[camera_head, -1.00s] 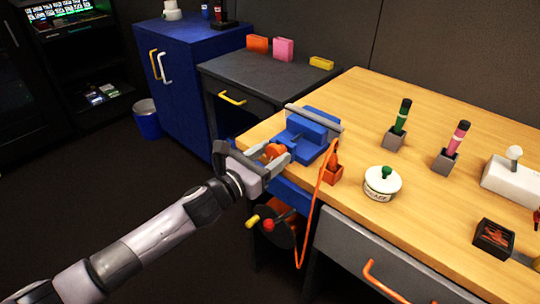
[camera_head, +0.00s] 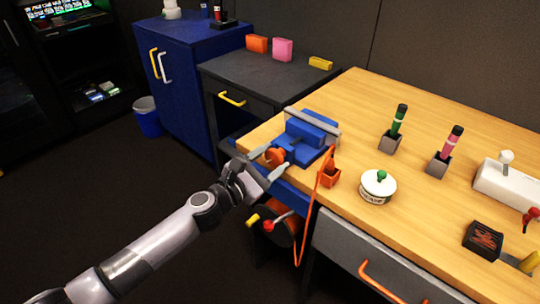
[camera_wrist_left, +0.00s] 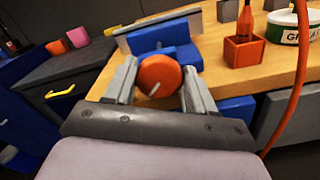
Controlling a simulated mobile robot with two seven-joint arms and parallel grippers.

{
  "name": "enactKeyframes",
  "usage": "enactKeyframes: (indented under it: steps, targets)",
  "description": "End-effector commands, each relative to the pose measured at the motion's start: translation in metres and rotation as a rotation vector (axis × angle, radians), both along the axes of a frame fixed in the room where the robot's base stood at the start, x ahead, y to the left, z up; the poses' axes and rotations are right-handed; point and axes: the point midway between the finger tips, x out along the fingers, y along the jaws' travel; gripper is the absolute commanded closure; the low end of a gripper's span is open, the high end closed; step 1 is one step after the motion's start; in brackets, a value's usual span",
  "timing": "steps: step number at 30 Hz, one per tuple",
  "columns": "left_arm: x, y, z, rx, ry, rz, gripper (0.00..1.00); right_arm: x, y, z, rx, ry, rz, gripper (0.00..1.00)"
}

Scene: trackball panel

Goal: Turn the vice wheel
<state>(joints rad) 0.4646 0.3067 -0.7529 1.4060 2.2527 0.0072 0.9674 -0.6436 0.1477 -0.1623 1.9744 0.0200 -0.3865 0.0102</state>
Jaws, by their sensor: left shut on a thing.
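The blue vice (camera_head: 309,135) sits at the left front corner of the wooden workbench, with a grey jaw bar across its back. Its round orange wheel (camera_head: 275,157) faces out past the bench edge. My left gripper (camera_head: 267,165) has one finger on each side of the wheel and is shut on it. In the left wrist view the orange wheel (camera_wrist_left: 159,75) lies between the two grey fingers (camera_wrist_left: 158,88), with a pale mark on its face. The vice body (camera_wrist_left: 160,40) is behind it. My right gripper is out of view.
An orange holder (camera_head: 328,177) with a cable stands right of the vice. A white grease tub (camera_head: 377,187) and upright tools in grey blocks are farther right. A red-handled reel (camera_head: 278,224) hangs below the bench edge. A dark cabinet (camera_head: 262,80) stands behind left.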

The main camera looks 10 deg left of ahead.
Motion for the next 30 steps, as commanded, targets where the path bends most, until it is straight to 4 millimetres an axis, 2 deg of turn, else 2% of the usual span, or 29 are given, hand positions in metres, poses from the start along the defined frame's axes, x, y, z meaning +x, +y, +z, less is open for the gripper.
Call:
enactKeyframes:
  steps: [12,26,27,28,30]
  targets:
    - [-0.0013,-0.0008,-0.0028,0.132,-0.091,-0.002,0.76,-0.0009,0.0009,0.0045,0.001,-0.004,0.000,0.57]
    - [-0.0015,-0.0008,-0.0035,0.141,-0.097,-0.002,0.76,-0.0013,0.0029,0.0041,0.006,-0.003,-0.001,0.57]
    - [-0.0015,-0.0008,-0.0035,0.141,-0.097,-0.002,0.32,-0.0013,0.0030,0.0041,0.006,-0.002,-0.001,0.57]
    - [-0.0015,-0.0009,-0.0034,0.141,-0.097,-0.002,0.22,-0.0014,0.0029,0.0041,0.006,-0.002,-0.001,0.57]
    - [-0.0013,-0.0007,-0.0030,0.141,-0.097,-0.002,0.22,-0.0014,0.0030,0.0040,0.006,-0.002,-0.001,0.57]
